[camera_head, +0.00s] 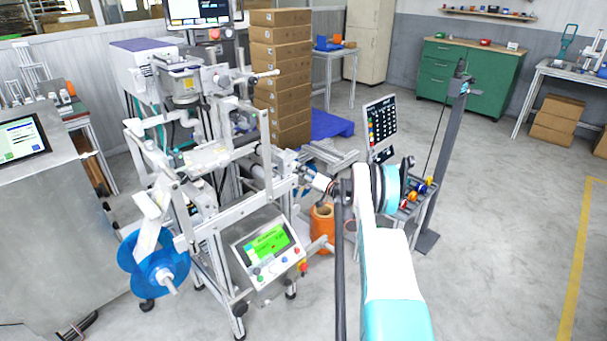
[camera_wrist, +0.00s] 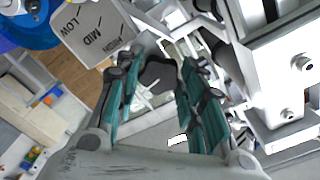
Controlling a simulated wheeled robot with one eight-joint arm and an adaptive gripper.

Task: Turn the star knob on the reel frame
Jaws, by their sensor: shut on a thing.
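The reel frame (camera_head: 205,235) is a grey metal stand with rails, left of centre in the head view. The dark star knob (camera_wrist: 158,73) shows between my fingers in the wrist view. My gripper (camera_wrist: 157,80) is shut on it, with a teal-padded finger on each side. In the head view my gripper (camera_head: 328,188) reaches the right side of the frame, where the knob is too small and covered to make out.
A blue reel (camera_head: 140,275) hangs at the frame's lower left. A control box with a green screen (camera_head: 268,246) is below my gripper. An orange cylinder (camera_head: 321,232) and a grey post (camera_head: 447,165) stand nearby.

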